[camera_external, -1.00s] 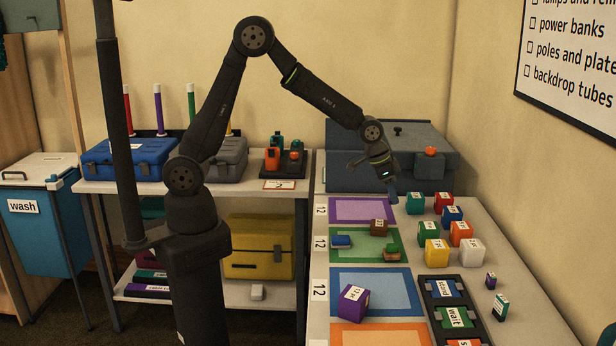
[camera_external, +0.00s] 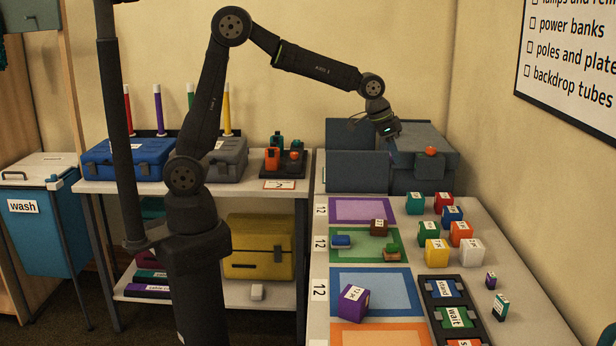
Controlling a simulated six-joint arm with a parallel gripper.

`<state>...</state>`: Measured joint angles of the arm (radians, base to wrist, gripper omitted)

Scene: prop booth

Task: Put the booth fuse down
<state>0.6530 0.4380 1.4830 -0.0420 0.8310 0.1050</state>
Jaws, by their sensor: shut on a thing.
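My gripper (camera_external: 390,137) is raised over the grey box at the back of the right table, pointing down. It is shut on a slim blue-grey piece (camera_external: 393,157), seen small and partly lost against the box. This may be the booth fuse, but no marking on it can be read. The piece is in the air, above the table top. The grey box (camera_external: 425,175) has an orange knob on top and a flat panel (camera_external: 357,172) at its left front. Whether the piece touches the box cannot be told.
Purple (camera_external: 340,204), green (camera_external: 404,257) and blue (camera_external: 338,290) framed mats lie along the table's left side. Several coloured blocks stand to their right. A purple block (camera_external: 353,303) sits on the blue mat. A black tray (camera_external: 430,300) holds labelled pieces in front.

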